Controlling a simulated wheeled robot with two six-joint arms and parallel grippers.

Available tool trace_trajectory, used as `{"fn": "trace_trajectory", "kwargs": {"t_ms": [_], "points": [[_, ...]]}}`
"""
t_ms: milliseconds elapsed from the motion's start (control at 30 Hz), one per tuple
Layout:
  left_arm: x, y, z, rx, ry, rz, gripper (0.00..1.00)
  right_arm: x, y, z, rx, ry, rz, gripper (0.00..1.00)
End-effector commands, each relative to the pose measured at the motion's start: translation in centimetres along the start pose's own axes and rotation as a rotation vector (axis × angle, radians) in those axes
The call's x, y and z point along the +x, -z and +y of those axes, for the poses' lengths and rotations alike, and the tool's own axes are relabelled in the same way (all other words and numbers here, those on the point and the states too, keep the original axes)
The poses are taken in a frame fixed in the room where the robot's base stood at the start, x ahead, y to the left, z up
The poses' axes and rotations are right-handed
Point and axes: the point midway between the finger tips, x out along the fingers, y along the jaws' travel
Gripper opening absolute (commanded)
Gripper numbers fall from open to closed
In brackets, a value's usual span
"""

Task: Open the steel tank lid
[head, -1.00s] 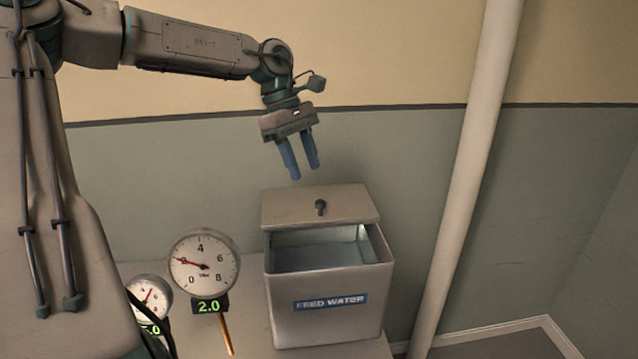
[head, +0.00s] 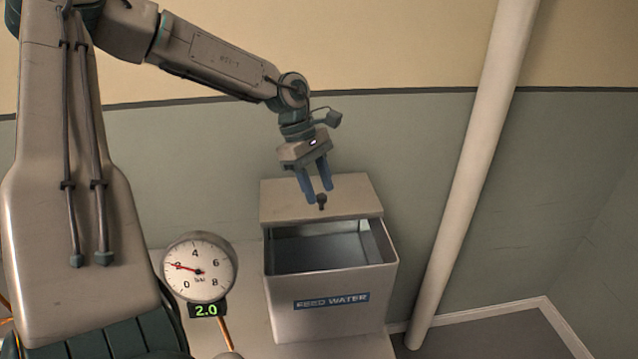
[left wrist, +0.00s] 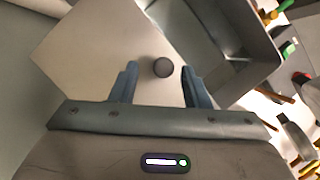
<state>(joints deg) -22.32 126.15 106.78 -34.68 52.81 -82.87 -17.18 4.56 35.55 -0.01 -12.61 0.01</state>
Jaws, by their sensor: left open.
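The steel tank (head: 330,308), labelled FEED WATER, stands on a light surface. Its flat lid (head: 280,205) covers the back part of the top, and the front part is uncovered, showing the grey inside. A small dark knob (head: 321,202) stands on the lid. My left gripper (head: 319,200) is open, pointing down over the lid at the knob. In the left wrist view the knob (left wrist: 163,68) lies between and just beyond the open fingertips (left wrist: 160,70), with the lid (left wrist: 95,45) behind it. I cannot tell whether the fingers touch it. My right gripper is not in view.
A round gauge (head: 199,266) with a 2.0 display stands left of the tank. A pale pipe (head: 474,165) rises to the right of the tank. The wall (head: 420,150) is close behind. Several coloured items lie at the right of the left wrist view.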

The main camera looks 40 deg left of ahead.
Motion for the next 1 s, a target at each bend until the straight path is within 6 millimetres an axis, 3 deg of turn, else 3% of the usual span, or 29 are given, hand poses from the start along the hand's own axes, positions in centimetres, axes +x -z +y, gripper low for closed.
{"fn": "trace_trajectory", "kwargs": {"t_ms": [433, 667, 867, 1000], "points": [[1.1, 0.0, 0.0, 0.0, -0.001, 0.0, 0.42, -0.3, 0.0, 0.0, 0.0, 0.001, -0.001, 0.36], [1.1, 0.0, 0.0, 0.0, -0.001, 0.0, 0.0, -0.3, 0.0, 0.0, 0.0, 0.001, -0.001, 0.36], [1.2, 0.0, 0.0, 0.0, -0.002, -0.001, 0.0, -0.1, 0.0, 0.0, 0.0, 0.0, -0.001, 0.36], [1.5, -0.3, -0.4, 0.001, -0.003, -0.002, 0.0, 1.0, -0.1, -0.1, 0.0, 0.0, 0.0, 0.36]]}}
